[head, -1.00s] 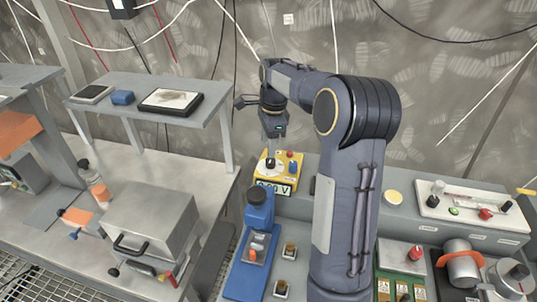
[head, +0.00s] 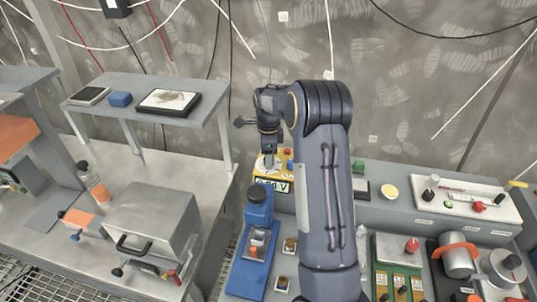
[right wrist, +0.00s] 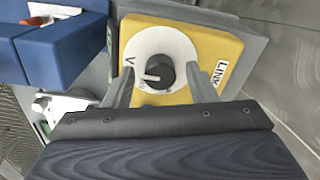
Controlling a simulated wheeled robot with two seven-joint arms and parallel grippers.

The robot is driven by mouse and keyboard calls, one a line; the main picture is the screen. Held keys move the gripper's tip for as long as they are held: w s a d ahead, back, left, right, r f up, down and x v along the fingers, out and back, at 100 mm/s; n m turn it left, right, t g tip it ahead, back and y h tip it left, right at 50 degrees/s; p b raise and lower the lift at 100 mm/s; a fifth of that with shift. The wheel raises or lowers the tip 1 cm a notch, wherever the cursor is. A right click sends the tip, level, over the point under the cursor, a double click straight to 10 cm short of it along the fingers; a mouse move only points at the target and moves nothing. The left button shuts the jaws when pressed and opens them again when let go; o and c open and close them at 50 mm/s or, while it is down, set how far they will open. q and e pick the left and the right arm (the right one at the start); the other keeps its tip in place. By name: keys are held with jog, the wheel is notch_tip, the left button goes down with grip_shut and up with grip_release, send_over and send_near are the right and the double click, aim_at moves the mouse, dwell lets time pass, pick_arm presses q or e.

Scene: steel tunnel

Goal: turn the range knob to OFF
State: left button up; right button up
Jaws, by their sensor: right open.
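The yellow meter (head: 287,177) stands on the bench in the head view, with a lit display showing a V reading. My right gripper (head: 268,162) is over its top and hides the knob there. A V is printed at the dial's left. The open fingers of my right gripper (right wrist: 160,72) lie on either side of the knob, apart from it in the picture. My left gripper is not in view.
A blue stand (head: 252,240) is just in front of the meter and shows close by in the wrist view. A metal box (head: 152,222) is on the left bench.

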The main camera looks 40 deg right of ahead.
jog(key=shift+c, duration=0.4)
jog(key=c, duration=0.9)
